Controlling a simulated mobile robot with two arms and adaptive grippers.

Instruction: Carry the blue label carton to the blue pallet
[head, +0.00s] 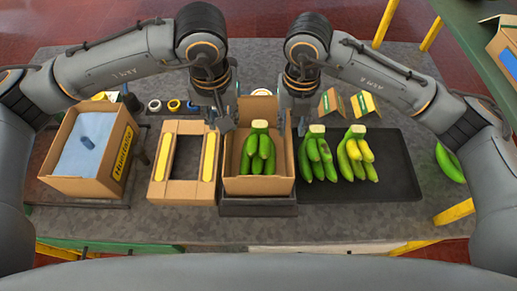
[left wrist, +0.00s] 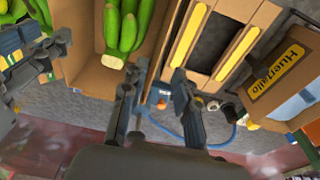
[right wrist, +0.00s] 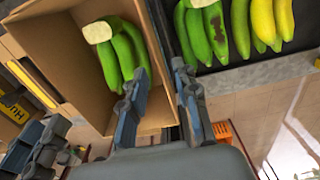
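A brown open carton (head: 258,187) stands in the middle of the table on a dark stand, with a bunch of green bananas (head: 258,150) inside. No label shows on its visible faces, so I cannot tell its label colour. My left gripper (head: 224,122) is at its left wall near the far end; in the left wrist view the open fingers (left wrist: 158,72) are on either side of that wall. My right gripper (head: 298,118) is at its right wall; in the right wrist view the open fingers (right wrist: 158,70) straddle that wall. I see no blue pallet.
A yellow-labelled carton (head: 120,155) with a blue liner stands left. A flat carton frame with yellow strips (head: 183,190) lies beside the middle carton. A dark tray (head: 395,150) with banana bunches is on the right. Another carton with blue on it (head: 505,50) is at far right.

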